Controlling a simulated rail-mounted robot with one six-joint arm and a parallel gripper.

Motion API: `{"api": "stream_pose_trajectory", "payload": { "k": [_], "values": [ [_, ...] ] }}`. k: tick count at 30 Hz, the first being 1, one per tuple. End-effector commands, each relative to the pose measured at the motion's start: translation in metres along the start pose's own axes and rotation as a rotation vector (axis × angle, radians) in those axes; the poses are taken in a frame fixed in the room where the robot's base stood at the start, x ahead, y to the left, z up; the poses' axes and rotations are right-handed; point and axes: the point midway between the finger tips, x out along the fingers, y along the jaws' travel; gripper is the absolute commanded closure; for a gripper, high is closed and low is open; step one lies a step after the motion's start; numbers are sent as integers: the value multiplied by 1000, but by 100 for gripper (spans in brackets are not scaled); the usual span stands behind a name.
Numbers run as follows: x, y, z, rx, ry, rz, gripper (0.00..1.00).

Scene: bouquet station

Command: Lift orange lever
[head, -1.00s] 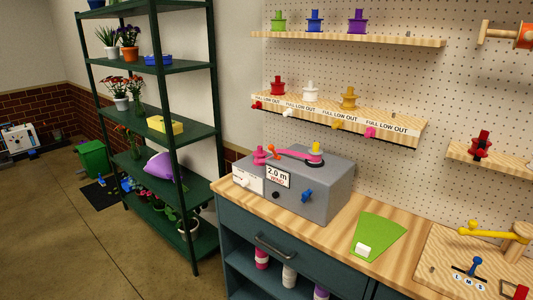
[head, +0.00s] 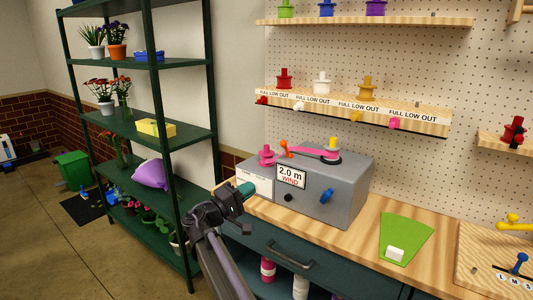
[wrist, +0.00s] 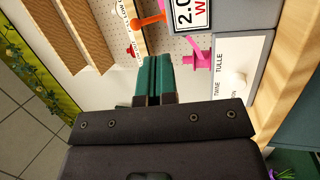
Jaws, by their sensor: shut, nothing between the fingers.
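The orange lever (head: 285,147) stands at the top front edge of the grey machine (head: 340,190), above the "2.0 m WIND" sign, near its left end. In the wrist view the orange lever (wrist: 148,22) shows beyond my fingertips, next to the sign. My gripper (head: 247,189) has green fingertips and is at the machine's left front, lower than the lever and apart from it. In the wrist view my gripper (wrist: 155,62) has its fingers together, with nothing between them.
A pink spool-like part (head: 267,156) sits left of the lever, and a pink arm (head: 315,151) lies to its right. A white panel (head: 257,182) with a knob is close to my gripper. A green shelf (head: 140,60) stands left; a green mat (head: 407,235) lies right.

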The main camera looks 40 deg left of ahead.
Motion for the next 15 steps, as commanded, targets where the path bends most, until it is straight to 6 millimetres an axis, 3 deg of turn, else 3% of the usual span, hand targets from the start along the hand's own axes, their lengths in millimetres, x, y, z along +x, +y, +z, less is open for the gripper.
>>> {"api": "stream_pose_trajectory", "payload": {
  "k": [1,5,15],
  "values": [
    [2,10,-11,-5,16,62,100],
    [1,26,-15,-6,48,157,100],
    [3,27,-15,3,52,158,100]
  ]
}}
